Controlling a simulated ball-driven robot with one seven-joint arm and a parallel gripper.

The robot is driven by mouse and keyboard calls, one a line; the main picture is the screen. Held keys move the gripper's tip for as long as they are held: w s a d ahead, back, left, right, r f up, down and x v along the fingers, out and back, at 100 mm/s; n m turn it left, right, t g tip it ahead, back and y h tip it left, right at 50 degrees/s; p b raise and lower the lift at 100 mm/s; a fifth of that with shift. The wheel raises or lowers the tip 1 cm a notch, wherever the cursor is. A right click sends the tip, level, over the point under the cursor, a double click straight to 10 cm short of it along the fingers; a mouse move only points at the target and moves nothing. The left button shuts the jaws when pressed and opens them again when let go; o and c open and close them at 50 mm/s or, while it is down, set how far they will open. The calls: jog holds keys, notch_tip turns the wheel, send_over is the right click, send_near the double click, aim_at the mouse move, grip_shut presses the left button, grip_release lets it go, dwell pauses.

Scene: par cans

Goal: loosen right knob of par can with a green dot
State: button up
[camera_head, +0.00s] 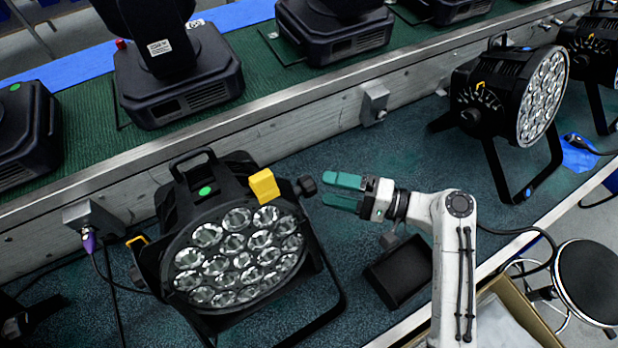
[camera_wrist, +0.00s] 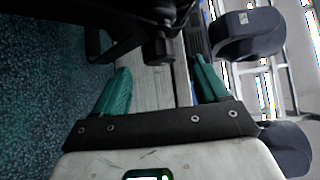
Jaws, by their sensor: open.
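The par can (camera_head: 236,238) with a green dot (camera_head: 205,190) on its black housing stands on the teal surface at the lower left of the head view, its lens face towards the camera. Its right knob (camera_head: 306,186) is black and sticks out on the right side near the yellow block. The knob (camera_wrist: 159,48) also shows in the wrist view, ahead of and between the fingers. My gripper (camera_head: 342,191) has teal fingers, open and empty, just right of the knob and apart from it. In the wrist view my gripper (camera_wrist: 160,88) also shows both fingers spread.
Another par can (camera_head: 515,95) stands at the upper right. Dark moving-head lights (camera_head: 175,85) stand on a green shelf behind a grey ledge (camera_head: 250,125). A black box (camera_head: 399,270) lies below my gripper. A cardboard box (camera_head: 510,315) and a round stool (camera_head: 588,280) are at the lower right.

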aim_at(309, 185)
jog(key=p+x, duration=0.1)
jog(key=x, duration=0.5)
jog(key=shift+s, duration=0.1)
